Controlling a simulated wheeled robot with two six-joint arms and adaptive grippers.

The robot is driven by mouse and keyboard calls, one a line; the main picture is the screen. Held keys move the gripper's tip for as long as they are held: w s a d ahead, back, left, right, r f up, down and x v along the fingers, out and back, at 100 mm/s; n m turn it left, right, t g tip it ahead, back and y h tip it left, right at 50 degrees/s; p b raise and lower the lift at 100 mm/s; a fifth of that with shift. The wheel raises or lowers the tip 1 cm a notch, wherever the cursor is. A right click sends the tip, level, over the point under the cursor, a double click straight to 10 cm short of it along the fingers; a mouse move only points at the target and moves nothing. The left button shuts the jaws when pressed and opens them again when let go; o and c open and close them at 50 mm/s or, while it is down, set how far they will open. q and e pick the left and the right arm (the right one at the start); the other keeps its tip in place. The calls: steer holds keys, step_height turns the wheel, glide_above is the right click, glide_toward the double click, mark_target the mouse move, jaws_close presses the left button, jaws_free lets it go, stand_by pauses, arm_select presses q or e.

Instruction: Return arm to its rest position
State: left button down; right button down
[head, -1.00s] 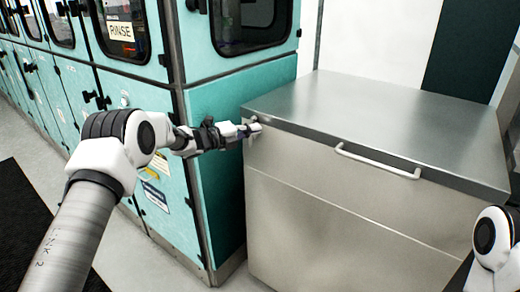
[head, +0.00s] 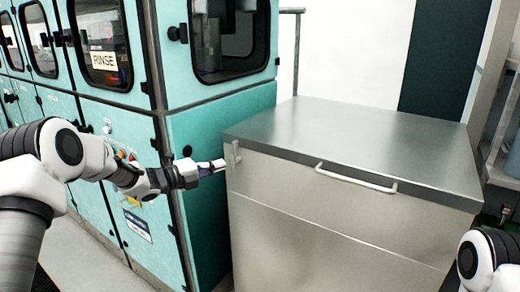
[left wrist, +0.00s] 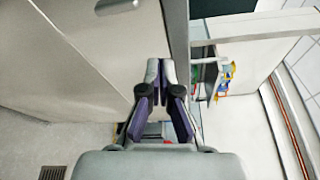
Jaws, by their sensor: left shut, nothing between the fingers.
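My left arm comes in from the left in the head view. Its gripper (head: 218,166) is shut and empty, just beside the near left corner of a steel chest (head: 330,215). The fingertips lie close to a small latch (head: 233,155) on that corner; I cannot tell whether they touch it. In the left wrist view the two purple-and-grey fingers (left wrist: 160,70) meet at their tips with nothing between them. Only part of my right arm shows at the lower right of the head view; its gripper is out of view.
The chest's lid (head: 350,140) is down, with a bar handle (head: 356,178) at its front. A shelf (head: 500,170) stands at the right. Grey floor (head: 90,260) shows below.

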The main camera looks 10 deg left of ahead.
arm_select(q)
steer(key=s+d+f+n+g+y+p, duration=0.25)
steer(key=s+d+f+n+p, duration=0.2)
steer(key=s+f, duration=0.65)
steer(key=s+d+f+n+g+y+p, duration=0.1)
steer(key=s+d+f+n+g+p, duration=0.25)
steer(key=s+d+f+n, duration=0.65)
steer(key=s+a+f+n+g+y, duration=0.2)
steer(key=s+a+n, duration=0.1)
steer(key=s, duration=0.6)
steer(key=s+a+f+n+g+y+p, duration=0.1)
steer(key=s+a+f+n+g+y, duration=0.2)
steer(key=s+n, duration=0.3)
steer(key=s+a+f+n+g+y, duration=0.2)
steer(key=s+a+n, duration=0.2)
steer(key=s, duration=0.9)
steer(key=shift+s+a+f+n+p, duration=0.2)
steer(key=shift+s+f+n+p, duration=0.2)
steer(key=shift+n, duration=0.25)
